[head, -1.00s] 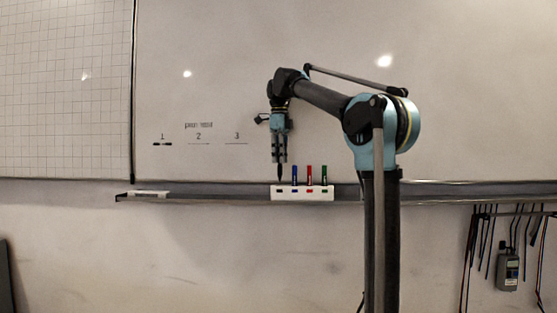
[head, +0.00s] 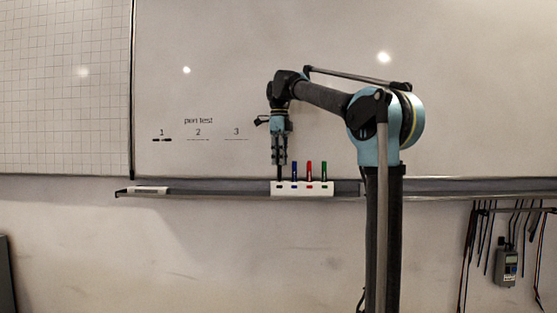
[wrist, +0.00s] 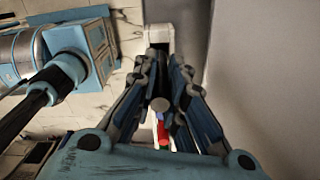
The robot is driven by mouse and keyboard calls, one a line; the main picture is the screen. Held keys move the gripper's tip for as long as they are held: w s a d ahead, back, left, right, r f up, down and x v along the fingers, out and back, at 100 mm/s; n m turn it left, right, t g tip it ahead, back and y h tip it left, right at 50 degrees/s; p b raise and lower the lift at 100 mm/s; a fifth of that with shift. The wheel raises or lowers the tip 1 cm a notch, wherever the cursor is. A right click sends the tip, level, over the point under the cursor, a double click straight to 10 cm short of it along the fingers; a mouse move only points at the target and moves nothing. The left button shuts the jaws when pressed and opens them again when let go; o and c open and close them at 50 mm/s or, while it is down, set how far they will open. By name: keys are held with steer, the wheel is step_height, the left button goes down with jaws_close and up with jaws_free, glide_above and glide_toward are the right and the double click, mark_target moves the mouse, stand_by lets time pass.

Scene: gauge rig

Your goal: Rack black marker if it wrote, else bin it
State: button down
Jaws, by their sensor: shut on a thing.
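My gripper (head: 279,159) is shut on the black marker (head: 280,173), held upright over the left end of the white rack (head: 316,190). The marker's lower end meets the rack's top at the leftmost place; how deep it sits I cannot tell. In the wrist view, the marker's round grey end (wrist: 160,104) shows between the fingers. Blue (head: 294,168), red (head: 309,168) and green (head: 324,170) markers stand in the rack to the right. Under "pen test", line 1 (head: 162,139) carries a thick dark mark; lines 2 and 3 look thin. No bin shows.
The rack sits on a long ledge (head: 225,188) under the whiteboard (head: 230,60). A white-topped block (head: 148,189) lies at the ledge's left end. Cables and a grey meter (head: 506,267) hang at the right. The ledge between block and rack is clear.

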steer(key=shift+f, duration=1.1)
steer(key=c, duration=1.6)
jaws_free()
steer(key=shift+o, duration=0.2)
steer(key=o, duration=0.6)
steer(key=shift+c, duration=0.2)
steer(key=shift+r, duration=0.15)
steer(key=shift+r, duration=4.85)
